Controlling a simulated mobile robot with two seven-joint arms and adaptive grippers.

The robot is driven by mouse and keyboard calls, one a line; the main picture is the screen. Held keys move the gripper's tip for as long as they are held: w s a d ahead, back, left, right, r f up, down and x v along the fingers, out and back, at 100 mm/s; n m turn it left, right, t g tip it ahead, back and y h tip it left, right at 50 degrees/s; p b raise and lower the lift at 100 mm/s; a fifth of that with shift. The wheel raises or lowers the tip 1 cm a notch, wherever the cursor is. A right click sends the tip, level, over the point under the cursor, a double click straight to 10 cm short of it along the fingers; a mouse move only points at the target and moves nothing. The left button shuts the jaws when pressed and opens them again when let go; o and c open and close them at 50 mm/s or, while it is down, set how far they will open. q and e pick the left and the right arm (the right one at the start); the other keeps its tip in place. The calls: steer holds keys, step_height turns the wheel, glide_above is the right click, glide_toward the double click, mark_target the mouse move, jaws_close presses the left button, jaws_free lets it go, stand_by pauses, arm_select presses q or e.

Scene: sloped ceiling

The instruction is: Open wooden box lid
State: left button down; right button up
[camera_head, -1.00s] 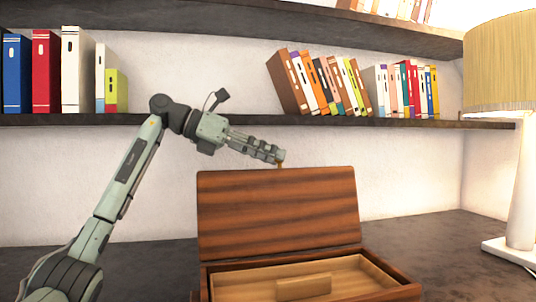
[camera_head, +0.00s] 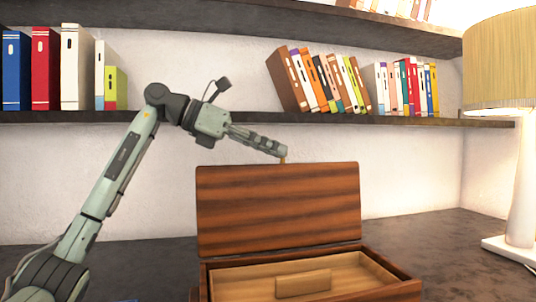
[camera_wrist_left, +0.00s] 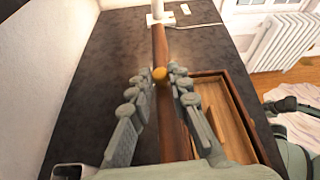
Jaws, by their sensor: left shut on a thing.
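The wooden box (camera_head: 390,293) stands on the dark desk, with its striped brown lid (camera_head: 278,212) raised to nearly upright at the back. The box's light wood inside and a small block (camera_head: 303,283) in it show in the head view. My left gripper (camera_head: 283,154) is at the middle of the lid's top edge, shut on the small golden knob there. In the left wrist view the knob (camera_wrist_left: 160,74) sits between the fingertips, above the lid's edge. The open box (camera_wrist_left: 222,105) lies to the right of the lid there. My right gripper is not in the head view.
A lamp (camera_head: 521,180) stands on the desk at the right. A shelf (camera_head: 190,118) with several books (camera_head: 320,82) runs along the wall above and behind the lid. The desk (camera_head: 430,240) is clear between box and lamp.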

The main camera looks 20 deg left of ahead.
arm_select(q)
steer(key=shift+m+t+y, duration=0.3)
steer(key=shift+m+t, duration=0.2)
steer(key=shift+m, duration=0.4)
steer(key=s+d, duration=0.1)
steer(key=s, duration=0.1)
steer(key=s+d+b, duration=0.1)
steer(key=s, duration=0.1)
steer(key=shift+d+r, duration=0.2)
steer(key=shift+d, duration=0.15)
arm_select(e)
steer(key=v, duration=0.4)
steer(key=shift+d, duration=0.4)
arm_select(q)
steer(key=c, duration=1.5)
jaws_free()
steer(key=shift+o, duration=0.2)
steer(key=v, duration=1.2)
steer(key=shift+s, duration=0.1)
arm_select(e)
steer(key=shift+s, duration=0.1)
